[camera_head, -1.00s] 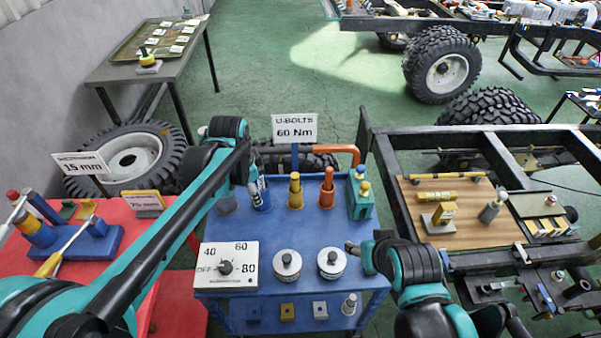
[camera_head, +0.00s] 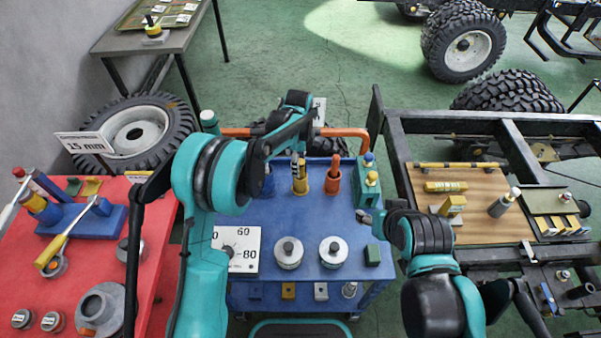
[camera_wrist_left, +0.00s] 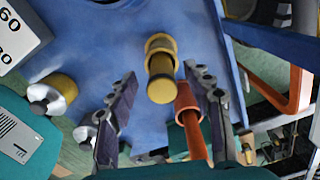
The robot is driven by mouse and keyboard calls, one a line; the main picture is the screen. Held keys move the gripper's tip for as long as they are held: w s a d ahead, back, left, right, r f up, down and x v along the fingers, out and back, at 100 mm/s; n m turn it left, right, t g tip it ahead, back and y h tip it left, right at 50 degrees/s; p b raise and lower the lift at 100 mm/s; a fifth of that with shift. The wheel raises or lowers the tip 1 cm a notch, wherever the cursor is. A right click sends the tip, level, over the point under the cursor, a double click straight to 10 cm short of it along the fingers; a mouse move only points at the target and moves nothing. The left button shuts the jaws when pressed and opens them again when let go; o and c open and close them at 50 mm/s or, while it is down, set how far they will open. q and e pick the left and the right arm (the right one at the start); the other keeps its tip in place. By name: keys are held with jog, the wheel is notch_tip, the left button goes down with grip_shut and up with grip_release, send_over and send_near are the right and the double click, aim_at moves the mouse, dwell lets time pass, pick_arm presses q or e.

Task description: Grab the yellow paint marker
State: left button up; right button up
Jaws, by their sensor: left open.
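The yellow paint marker (camera_head: 301,185) stands upright in a yellow cup (camera_head: 299,191) on the blue cart top. It also shows in the left wrist view (camera_wrist_left: 161,86), with its end toward the camera. My left gripper (camera_head: 297,165) is above the cup, partly hidden by its own arm. In the left wrist view its two fingers (camera_wrist_left: 162,105) are spread, with the marker's end showing between them and nothing held. My right gripper (camera_head: 366,216) is low at the right side of the cart; its jaws are too small to read.
An orange marker in its cup (camera_head: 332,183) stands close to the right, near a left finger. A blue cup (camera_head: 266,184) is on the left and a green block (camera_head: 367,190) on the right. A dial box (camera_head: 238,250) and two round metal pieces (camera_head: 289,252) are nearer.

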pick_arm(q)
jog(key=f, duration=0.3)
jog(key=shift+d+f+b, duration=0.2)
jog(key=shift+f+b, duration=0.1)
jog(key=shift+b, duration=0.1)
jog(key=shift+r, duration=0.1)
grip_shut()
